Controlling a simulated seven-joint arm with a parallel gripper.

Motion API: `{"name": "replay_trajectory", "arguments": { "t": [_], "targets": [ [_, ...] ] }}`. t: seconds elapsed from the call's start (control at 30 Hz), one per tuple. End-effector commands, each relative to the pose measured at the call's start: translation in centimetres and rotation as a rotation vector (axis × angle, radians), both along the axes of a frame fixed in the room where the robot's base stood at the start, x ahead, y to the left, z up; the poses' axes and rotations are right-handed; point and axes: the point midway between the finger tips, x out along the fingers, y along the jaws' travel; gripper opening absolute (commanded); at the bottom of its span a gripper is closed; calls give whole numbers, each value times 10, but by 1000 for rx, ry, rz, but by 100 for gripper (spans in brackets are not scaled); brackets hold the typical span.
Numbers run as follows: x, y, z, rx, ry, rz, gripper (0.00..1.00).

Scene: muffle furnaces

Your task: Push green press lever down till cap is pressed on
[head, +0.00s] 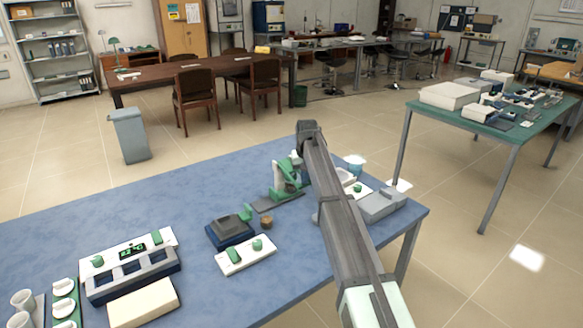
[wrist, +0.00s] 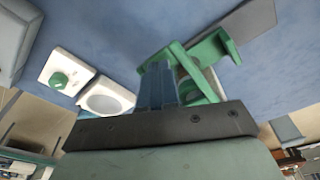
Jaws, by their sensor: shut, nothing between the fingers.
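The green press (head: 282,182) stands on the blue table, on a dark base plate (head: 277,201). My arm passes just right of it in the head view and hides part of that area. In the wrist view the green press (wrist: 205,50) lies just beyond and right of my fingers, its green arms spreading around a pale column. My gripper (wrist: 158,68) is shut and empty, its fingertips close to the green part; I cannot tell whether they touch. Which green part is the lever is unclear. The cap cannot be made out.
A white panel with a green knob (wrist: 58,80) and a white dish (wrist: 106,97) lie left of my fingers. A dark blue device (head: 230,229), a small brown pot (head: 266,222) and a white switch panel (head: 246,254) stand in front of the press. The table's left rear is clear.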

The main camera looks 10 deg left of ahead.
Motion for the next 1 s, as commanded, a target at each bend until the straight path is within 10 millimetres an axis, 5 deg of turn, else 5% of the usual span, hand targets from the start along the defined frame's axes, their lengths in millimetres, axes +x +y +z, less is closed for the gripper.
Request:
{"name": "replay_trajectory", "arguments": {
  "t": [0.33, 1.0],
  "targets": [
    [0, 0, 2, 0, 1, 0, 0],
    [0, 0, 41, 0, 0, 0, 0]
  ]
}}
